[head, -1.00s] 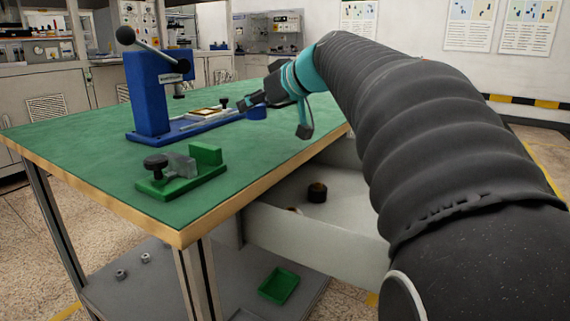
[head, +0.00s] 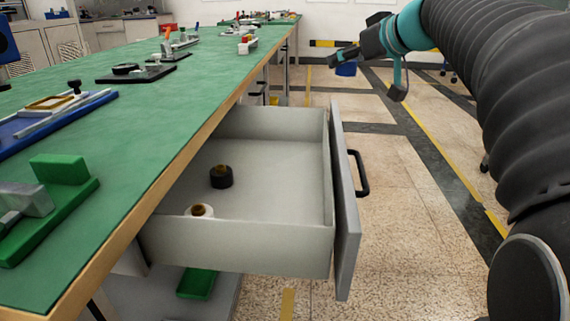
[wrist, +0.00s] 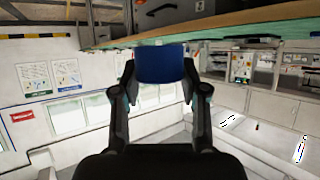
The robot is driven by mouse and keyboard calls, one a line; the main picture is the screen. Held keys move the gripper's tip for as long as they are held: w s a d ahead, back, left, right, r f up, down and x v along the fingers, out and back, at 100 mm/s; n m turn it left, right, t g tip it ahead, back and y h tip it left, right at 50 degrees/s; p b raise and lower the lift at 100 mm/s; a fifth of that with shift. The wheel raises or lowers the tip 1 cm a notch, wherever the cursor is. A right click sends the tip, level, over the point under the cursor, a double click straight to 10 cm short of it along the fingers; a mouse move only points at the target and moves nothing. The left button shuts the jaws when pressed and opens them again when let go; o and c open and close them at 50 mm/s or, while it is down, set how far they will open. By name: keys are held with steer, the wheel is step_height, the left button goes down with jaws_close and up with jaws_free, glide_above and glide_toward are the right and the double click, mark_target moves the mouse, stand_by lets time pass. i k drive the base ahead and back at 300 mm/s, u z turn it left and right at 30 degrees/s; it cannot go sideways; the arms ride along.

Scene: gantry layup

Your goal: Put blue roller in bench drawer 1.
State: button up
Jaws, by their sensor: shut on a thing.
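My gripper (head: 349,58) is shut on the blue roller (head: 346,69), held in the air to the right of the bench, beyond the open drawer in the head view. The wrist view shows the blue roller (wrist: 160,64) between the two fingers of my gripper (wrist: 160,85). An open grey bench drawer (head: 290,165) sticks out from under the green bench top. I see no number on it. Inside lie a black roller-like piece (head: 221,177) and a white one (head: 200,211), with free floor around them.
The green bench (head: 160,110) carries a green fixture (head: 60,190), a blue fixture (head: 60,120) and a black fixture (head: 135,72) near its edge. The drawer front (head: 345,200) with its black handle (head: 359,173) stands out over the floor. A green tray (head: 198,283) lies below.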

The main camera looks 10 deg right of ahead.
mark_target(285, 178)
steer(key=z, duration=2.15)
steer(key=k, duration=2)
steer(key=u, duration=1)
steer(key=i, duration=0.5)
steer(key=u, duration=0.1)
